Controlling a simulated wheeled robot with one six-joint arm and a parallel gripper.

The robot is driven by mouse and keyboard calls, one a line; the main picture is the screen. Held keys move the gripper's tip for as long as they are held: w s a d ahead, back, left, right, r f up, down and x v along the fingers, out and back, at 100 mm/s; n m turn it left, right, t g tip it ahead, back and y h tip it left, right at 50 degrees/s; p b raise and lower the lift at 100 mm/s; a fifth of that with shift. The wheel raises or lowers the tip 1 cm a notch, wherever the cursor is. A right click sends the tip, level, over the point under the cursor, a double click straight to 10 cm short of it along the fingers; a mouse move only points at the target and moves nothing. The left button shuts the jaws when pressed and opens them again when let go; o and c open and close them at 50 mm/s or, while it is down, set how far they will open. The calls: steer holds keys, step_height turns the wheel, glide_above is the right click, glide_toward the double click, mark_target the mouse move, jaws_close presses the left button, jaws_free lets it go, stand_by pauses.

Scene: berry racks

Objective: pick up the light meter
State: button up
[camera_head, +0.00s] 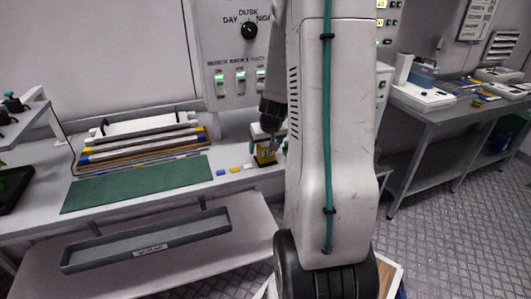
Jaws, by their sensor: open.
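A small yellow and black device, which looks like the light meter (265,157), stands on the bench just left of my arm. It seems upright, with a pale top. My gripper (268,141) points down at it, with the jaws open around or just above its upper part. I cannot tell whether the fingers touch it. My large white arm link hides what lies directly to the right of the device.
A green mat (140,184), a stack of trays (145,140) and small coloured pieces (234,170) lie to the left. A control panel (238,55) rises behind. A grey scrap trough (150,242) hangs in front. Another bench (440,110) is at right.

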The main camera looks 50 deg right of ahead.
steer(key=shift+x, duration=0.8)
steer(key=shift+c, duration=0.4)
steer(key=c, duration=1.1)
steer(key=shift+o, duration=0.2)
